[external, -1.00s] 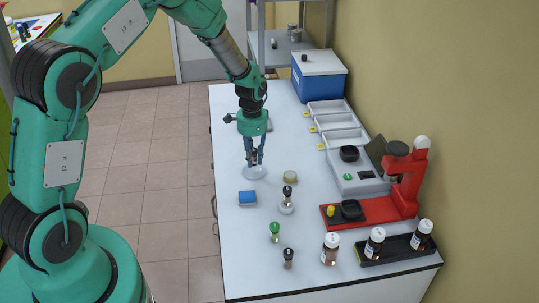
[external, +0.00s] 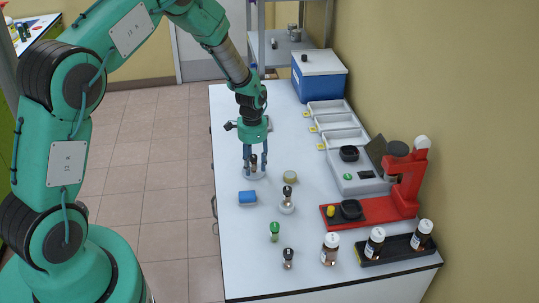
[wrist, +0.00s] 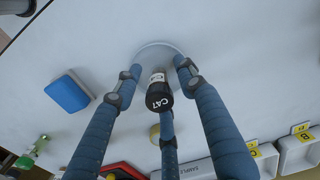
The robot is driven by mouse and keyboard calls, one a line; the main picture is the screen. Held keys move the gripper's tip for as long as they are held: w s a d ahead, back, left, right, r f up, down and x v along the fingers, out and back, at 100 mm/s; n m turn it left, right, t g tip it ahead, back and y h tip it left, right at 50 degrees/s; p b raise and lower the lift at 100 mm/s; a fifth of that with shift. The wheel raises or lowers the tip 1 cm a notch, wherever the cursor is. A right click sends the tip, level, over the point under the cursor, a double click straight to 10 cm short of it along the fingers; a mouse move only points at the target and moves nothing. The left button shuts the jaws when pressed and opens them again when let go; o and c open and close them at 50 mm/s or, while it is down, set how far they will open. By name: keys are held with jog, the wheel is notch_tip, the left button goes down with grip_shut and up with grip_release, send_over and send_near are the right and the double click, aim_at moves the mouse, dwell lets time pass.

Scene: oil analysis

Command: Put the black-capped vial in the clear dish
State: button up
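A black-capped vial (external: 253,163) stands upright within the small clear dish (external: 262,176), between my fingers. In the wrist view the vial's black cap (wrist: 158,94) bears white lettering, and the rim of the clear dish (wrist: 150,45) shows beyond it. My gripper (external: 255,162) points straight down over the dish. In the wrist view my gripper (wrist: 158,78) has its three fingers spread around the vial, with gaps at the left and right fingers. The third finger is partly hidden behind the cap. The vial's lower body is mostly hidden.
A blue block (external: 247,197), a yellowish round item (external: 290,176), another dark-topped vial (external: 287,195), a green-capped vial (external: 275,230) and a dark-capped vial (external: 288,257) stand nearby. A red stand (external: 385,207), brown bottles (external: 330,248) and white trays (external: 335,130) line the right.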

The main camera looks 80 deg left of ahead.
aim_at(253, 156)
jog(key=shift+r, duration=0.15)
notch_tip(253, 156, up, 12)
dwell(0.7)
dwell(0.5)
dwell(0.4)
